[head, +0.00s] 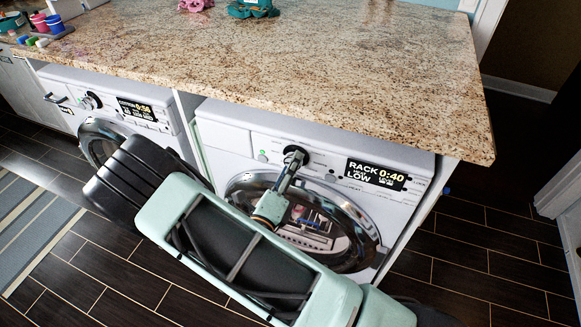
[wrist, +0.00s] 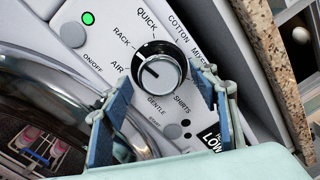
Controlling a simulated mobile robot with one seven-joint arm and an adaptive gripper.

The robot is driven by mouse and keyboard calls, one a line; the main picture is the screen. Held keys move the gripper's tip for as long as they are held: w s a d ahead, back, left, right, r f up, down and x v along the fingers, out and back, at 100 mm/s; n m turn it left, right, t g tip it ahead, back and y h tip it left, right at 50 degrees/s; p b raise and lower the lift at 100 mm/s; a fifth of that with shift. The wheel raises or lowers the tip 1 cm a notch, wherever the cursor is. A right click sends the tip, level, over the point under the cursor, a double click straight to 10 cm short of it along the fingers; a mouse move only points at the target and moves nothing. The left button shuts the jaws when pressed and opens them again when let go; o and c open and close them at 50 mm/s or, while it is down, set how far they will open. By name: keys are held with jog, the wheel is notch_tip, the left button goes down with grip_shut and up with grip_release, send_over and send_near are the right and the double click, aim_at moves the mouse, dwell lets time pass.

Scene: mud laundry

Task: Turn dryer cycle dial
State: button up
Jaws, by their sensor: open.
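The dryer (head: 232,137) is the white front-loading machine on the right under the counter. Its display (head: 376,175) reads RACK, LOW and 0:40. The cycle dial (wrist: 170,71) is round, silver-topped with a dark ring, and labels such as QUICK, RACK, AIR and GENTLE surround it. A short pointer mark on its face shows left of centre. My gripper (wrist: 165,84) is open, its blue-padded fingers on either side of the dial; I cannot tell if they touch it. In the head view my gripper (head: 290,165) partly covers the dial.
A granite counter (head: 300,50) overhangs the machines, its edge close above the dial. The round glass door (head: 350,240) lies below. A green-lit ON/OFF button (wrist: 72,34) is near the dial. A second machine (head: 75,85) stands left.

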jog(key=v, duration=1.1)
jog(key=shift+s+a, duration=0.2)
jog(key=shift+s, duration=0.2)
